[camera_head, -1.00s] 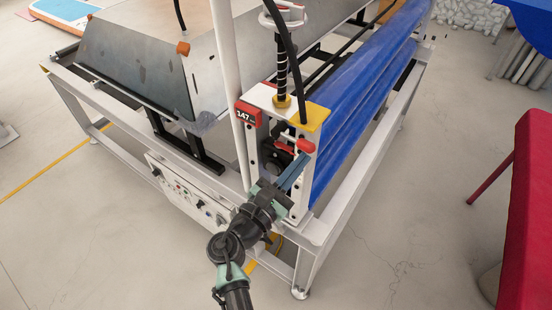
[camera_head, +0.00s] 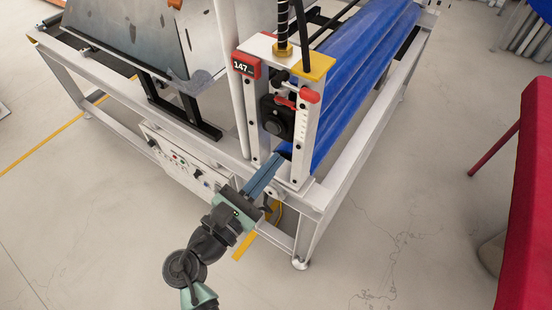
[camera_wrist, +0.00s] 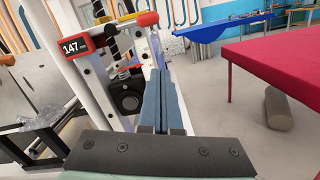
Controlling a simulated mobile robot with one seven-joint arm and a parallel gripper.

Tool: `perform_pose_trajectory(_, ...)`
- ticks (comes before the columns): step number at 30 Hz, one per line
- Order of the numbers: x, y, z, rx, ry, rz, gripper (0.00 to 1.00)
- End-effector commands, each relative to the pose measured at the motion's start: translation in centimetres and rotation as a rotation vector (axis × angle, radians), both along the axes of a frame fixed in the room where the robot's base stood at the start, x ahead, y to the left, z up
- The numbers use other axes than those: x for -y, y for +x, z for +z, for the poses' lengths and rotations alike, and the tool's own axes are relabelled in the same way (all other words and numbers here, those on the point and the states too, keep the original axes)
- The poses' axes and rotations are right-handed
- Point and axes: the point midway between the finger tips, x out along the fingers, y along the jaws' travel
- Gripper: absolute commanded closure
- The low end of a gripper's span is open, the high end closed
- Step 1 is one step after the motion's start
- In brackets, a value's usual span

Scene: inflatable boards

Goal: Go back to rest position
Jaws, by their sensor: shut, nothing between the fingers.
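My gripper (camera_head: 268,168) is in front of the white machine frame (camera_head: 345,190), at the lower middle of the head view. Its two blue fingers are together with nothing between them. They point toward the machine's end post, below a black round knob (camera_head: 277,116) and a red handle (camera_head: 307,96). In the wrist view my gripper (camera_wrist: 161,75) points upward in the picture, just right of the black knob (camera_wrist: 128,99). I cannot tell whether the fingertips touch the frame.
A red 147 display (camera_head: 246,66) sits on the post. Blue rolls (camera_head: 370,60) run behind it. A control panel (camera_head: 180,160) is left of my gripper. A red table (camera_head: 530,200) stands at the right, with clear floor (camera_head: 420,190) between.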

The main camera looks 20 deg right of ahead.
Motion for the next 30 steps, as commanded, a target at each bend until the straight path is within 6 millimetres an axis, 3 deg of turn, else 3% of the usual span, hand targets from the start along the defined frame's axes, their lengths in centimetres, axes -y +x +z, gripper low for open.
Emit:
perform_pose_trajectory(14,0.0,0.1,0.1,0.006,0.005,0.001,1.0)
perform_pose_trajectory(18,0.2,1.8,2.1,0.154,0.18,0.039,1.0)
perform_pose_trajectory(20,0.2,3.1,3.8,0.28,0.326,0.078,1.0)
perform_pose_trajectory(23,-0.4,5.5,8.3,0.552,0.632,0.175,1.0)
perform_pose_trajectory(27,-2.2,7.6,16.9,0.94,1.082,0.375,1.0)
perform_pose_trajectory(30,-3.9,7.3,24.2,1.189,1.402,0.563,1.0)
